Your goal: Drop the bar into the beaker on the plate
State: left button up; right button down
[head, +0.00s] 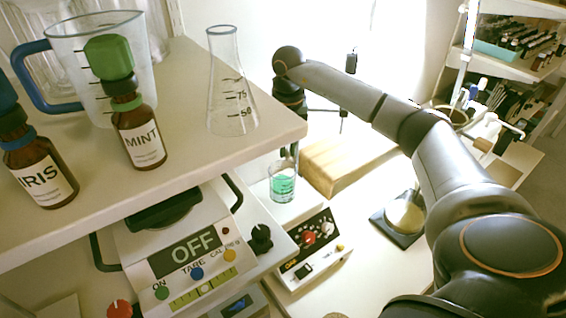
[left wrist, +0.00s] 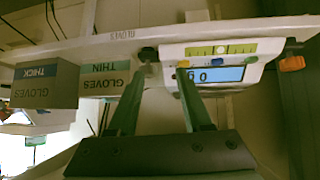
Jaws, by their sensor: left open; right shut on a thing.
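A small glass beaker (head: 283,184) with green liquid stands on the white plate device (head: 314,246), which has a red knob and dark panel. My right arm reaches in from the right, and its gripper (head: 293,152) points down just above the beaker, partly hidden by the shelf edge. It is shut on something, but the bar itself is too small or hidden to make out. My left gripper (left wrist: 158,100) shows in the left wrist view with its two fingers apart and nothing between them, facing a scale and glove boxes.
The shelf (head: 195,185) above holds a conical flask (head: 232,95), a jug (head: 60,80), a MINT bottle (head: 138,135) and an IRIS bottle (head: 40,170). A scale (head: 195,250) reading OFF stands below. A wooden block (head: 345,160) lies behind the beaker. Glove boxes (left wrist: 45,85) show in the left wrist view.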

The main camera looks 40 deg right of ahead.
jog(key=shift+f+b, duration=0.45)
jog(key=shift+f, duration=0.45)
jog(key=shift+f+b, duration=0.55)
jog(key=c, duration=0.8)
grip_release()
jog(key=shift+o, duration=0.2)
jog(key=shift+r, duration=0.1)
notch_tip(320, 180, up, 12)
jog(key=shift+r, duration=0.25)
